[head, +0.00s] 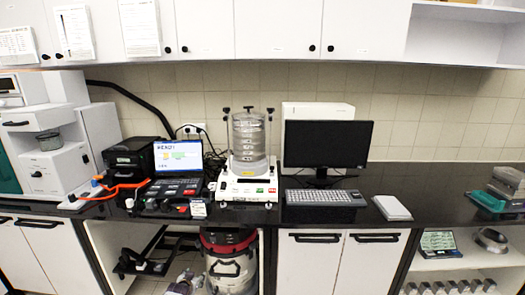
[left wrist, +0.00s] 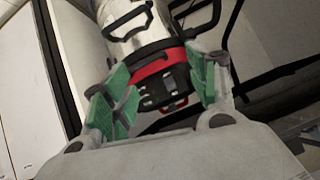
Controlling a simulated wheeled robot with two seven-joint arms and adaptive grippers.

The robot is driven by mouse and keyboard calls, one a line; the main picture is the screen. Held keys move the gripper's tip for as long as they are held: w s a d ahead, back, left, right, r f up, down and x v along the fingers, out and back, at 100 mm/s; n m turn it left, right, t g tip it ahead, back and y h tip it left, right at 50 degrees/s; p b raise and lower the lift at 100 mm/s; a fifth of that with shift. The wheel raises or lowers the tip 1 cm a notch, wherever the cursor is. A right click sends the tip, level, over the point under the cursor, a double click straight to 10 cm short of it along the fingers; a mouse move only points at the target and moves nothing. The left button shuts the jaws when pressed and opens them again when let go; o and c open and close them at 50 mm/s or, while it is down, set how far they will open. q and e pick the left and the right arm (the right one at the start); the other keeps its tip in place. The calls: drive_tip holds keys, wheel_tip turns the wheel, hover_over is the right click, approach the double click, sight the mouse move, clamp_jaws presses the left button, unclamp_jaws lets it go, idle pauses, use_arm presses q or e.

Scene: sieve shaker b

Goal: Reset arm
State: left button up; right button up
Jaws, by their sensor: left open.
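My left gripper (head: 185,282) shows low at the bottom edge of the head view, below the counter and left of the vacuum cleaner (head: 229,262). In the left wrist view its two green-padded fingers (left wrist: 160,95) stand wide apart with nothing between them. The vacuum cleaner's metal drum and red band (left wrist: 165,66) appear beyond the fingers, apart from them as far as I can tell. The sieve shaker (head: 249,187) stands upright on the counter with a stack of clear sieves (head: 249,140) between its posts. My right gripper is not in view.
The black counter (head: 300,213) carries a laptop (head: 178,165), a monitor (head: 327,146), a keyboard (head: 320,197) and an orange-handled tool (head: 125,187). Below it are white cabinet doors (head: 308,265) and an open bay holding the vacuum cleaner. Wall cabinets (head: 280,28) hang above.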

use_arm(q)
drive_tip(key=s+d+f+g, duration=0.2)
drive_tip(key=s+f+g, duration=0.1)
drive_tip(key=s+f, duration=1.1)
drive_tip(key=s+d+f+g, duration=0.2)
drive_tip(key=s+f, duration=0.9)
drive_tip(key=s, duration=0.8)
drive_tip(key=s+f+g, duration=0.2)
drive_tip(key=s+f, duration=0.2)
drive_tip(key=s, duration=1.4)
drive_tip(key=s+d+f+g, duration=0.1)
drive_tip(key=s+f, duration=0.3)
drive_tip(key=s, duration=1.4)
drive_tip(key=shift+f+g+h, duration=0.35)
drive_tip(key=shift+g+h, duration=0.05)
drive_tip(key=shift+g, duration=0.4)
